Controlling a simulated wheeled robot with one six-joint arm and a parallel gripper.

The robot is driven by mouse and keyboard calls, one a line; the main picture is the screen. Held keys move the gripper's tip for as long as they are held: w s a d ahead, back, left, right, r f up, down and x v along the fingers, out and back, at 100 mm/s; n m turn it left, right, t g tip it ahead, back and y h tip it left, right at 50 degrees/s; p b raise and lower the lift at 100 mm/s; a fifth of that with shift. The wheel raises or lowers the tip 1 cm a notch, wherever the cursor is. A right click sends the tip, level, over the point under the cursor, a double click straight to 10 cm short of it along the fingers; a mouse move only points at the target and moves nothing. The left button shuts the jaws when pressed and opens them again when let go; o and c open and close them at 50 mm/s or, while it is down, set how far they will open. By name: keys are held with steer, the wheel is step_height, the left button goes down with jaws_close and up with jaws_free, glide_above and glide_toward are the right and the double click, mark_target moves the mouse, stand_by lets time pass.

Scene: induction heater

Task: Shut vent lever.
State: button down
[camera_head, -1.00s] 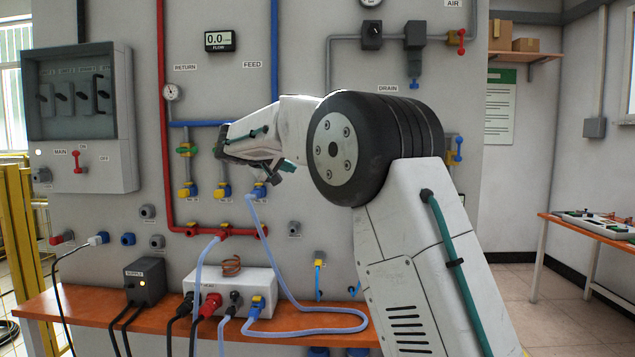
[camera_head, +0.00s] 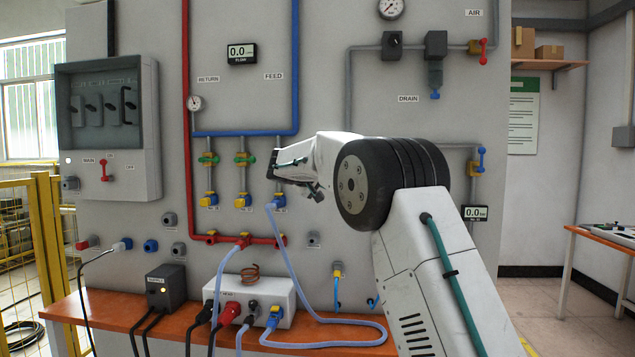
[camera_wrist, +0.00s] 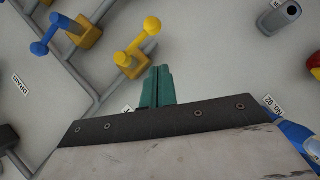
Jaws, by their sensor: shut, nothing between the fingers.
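In the wrist view, a yellow lever with a ball knob (camera_wrist: 139,45) sits on a yellow valve body on a grey pipe. It is probably the vent lever, but its label is mostly hidden. My gripper (camera_wrist: 160,69) is shut and empty, its green fingers pointing at the wall panel. Their tips appear just beside the yellow valve body; I cannot tell whether they touch. In the head view, my arm covers the yellow lever and the fingertips.
A blue lever (camera_wrist: 55,32) is near the yellow one; it also shows in the head view (camera_head: 482,160). A grey socket (camera_wrist: 278,16) and a blue fitting (camera_wrist: 298,140) are to the right. Hoses and a white box (camera_head: 250,298) occupy the orange bench (camera_head: 340,336) below.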

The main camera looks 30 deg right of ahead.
steer(key=shift+s+d+f, duration=0.3)
steer(key=shift+d+f, duration=0.25)
steer(key=shift+d, duration=0.25)
steer(key=shift+s+d+f, duration=0.3)
steer(key=shift+d+f, duration=0.25)
steer(key=shift+d, duration=0.25)
